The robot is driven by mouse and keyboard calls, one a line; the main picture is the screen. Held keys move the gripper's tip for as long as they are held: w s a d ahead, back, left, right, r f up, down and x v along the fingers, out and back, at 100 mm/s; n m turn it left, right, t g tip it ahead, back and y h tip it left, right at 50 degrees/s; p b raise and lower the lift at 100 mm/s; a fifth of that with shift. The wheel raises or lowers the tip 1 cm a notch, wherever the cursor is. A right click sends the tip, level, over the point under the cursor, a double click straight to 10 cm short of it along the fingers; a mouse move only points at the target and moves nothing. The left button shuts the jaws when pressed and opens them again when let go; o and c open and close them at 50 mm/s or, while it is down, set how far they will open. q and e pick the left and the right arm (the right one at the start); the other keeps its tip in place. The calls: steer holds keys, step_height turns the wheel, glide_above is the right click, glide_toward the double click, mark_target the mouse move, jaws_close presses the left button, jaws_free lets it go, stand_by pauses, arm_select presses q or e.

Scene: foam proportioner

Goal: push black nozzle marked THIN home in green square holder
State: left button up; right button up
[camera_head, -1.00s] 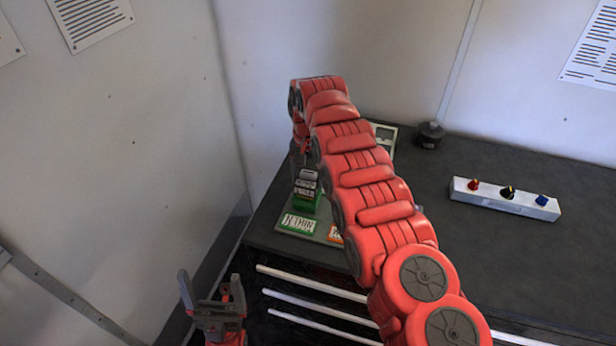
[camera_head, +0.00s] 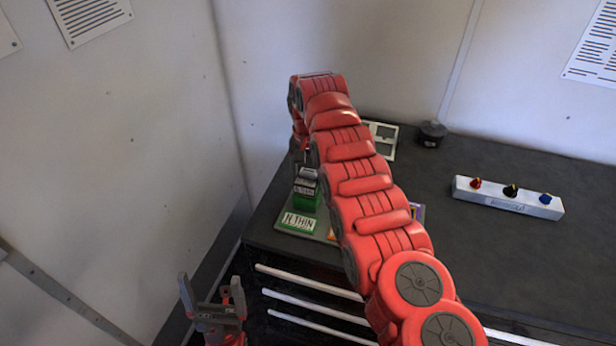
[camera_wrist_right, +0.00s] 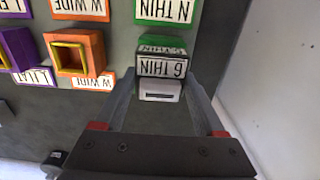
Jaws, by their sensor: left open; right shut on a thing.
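The black nozzle (camera_head: 306,182), with a white label, stands upright at the green square holder (camera_head: 304,202) beside the green THIN card (camera_head: 297,222). In the right wrist view the nozzle (camera_wrist_right: 163,68) reads THIN and covers most of the green holder (camera_wrist_right: 163,43). How deep it sits is hidden. My right gripper (camera_wrist_right: 162,84) is shut on the nozzle, one finger on each side; in the head view my red right arm largely hides it. My left gripper (camera_head: 211,288) is open and empty, low at the left, off the table's front edge.
An orange square holder (camera_wrist_right: 75,55) and a purple holder (camera_wrist_right: 18,50) stand in the same row with label cards. A white control box (camera_head: 508,198) with three knobs and a black round object (camera_head: 432,133) are on the dark table. White rails run below its front edge.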

steer(key=shift+f, duration=0.35)
stand_by(0.5)
steer(key=shift+f, duration=0.15)
steer(key=o, duration=1.4)
steer(key=shift+r, duration=0.95)
steer(key=shift+r+p, duration=0.3)
steer(key=shift+r, duration=0.9)
steer(key=shift+r+p, duration=0.8)
steer(key=shift+r, duration=0.15)
